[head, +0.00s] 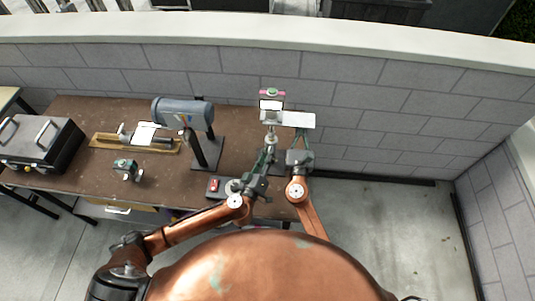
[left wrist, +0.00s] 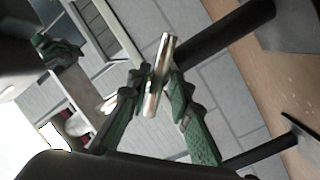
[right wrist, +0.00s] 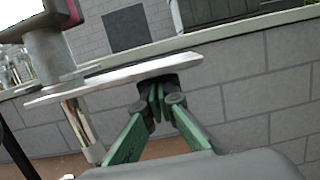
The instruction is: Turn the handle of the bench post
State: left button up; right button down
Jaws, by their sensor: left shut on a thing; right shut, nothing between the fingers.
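The bench post stands at the back right of the bench, with a flat pale plate (head: 298,119) and a pink-and-green-topped device (head: 271,98) at its top. My left gripper (head: 270,152) is shut on a shiny metal bar, which I take for the handle (left wrist: 158,75); it lies across between the green fingers in the left wrist view. My right gripper (head: 304,136) is shut and empty, just below the plate. In the right wrist view its fingertips (right wrist: 158,98) are close together near the plate's underside (right wrist: 110,84); I cannot tell whether they touch.
The brown bench (head: 75,160) carries a grey cylindrical machine (head: 183,112) on a black stand, a device on a wooden board (head: 105,142), a small green-and-grey item (head: 126,168) and a black case (head: 40,143). A grey block wall (head: 400,98) runs behind. The floor at right is clear.

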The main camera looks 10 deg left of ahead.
pick_arm(q)
grip_shut()
jog(key=m, duration=0.3)
jog(key=shift+r+g, duration=0.15)
jog(key=shift+g, duration=0.25)
jog(key=shift+d+m+g+y, duration=0.15)
jog(key=shift+m+g+y, duration=0.35)
jog(key=shift+m, duration=1.2)
jog(key=o, duration=0.8)
grip_release()
jog(key=shift+o, duration=0.2)
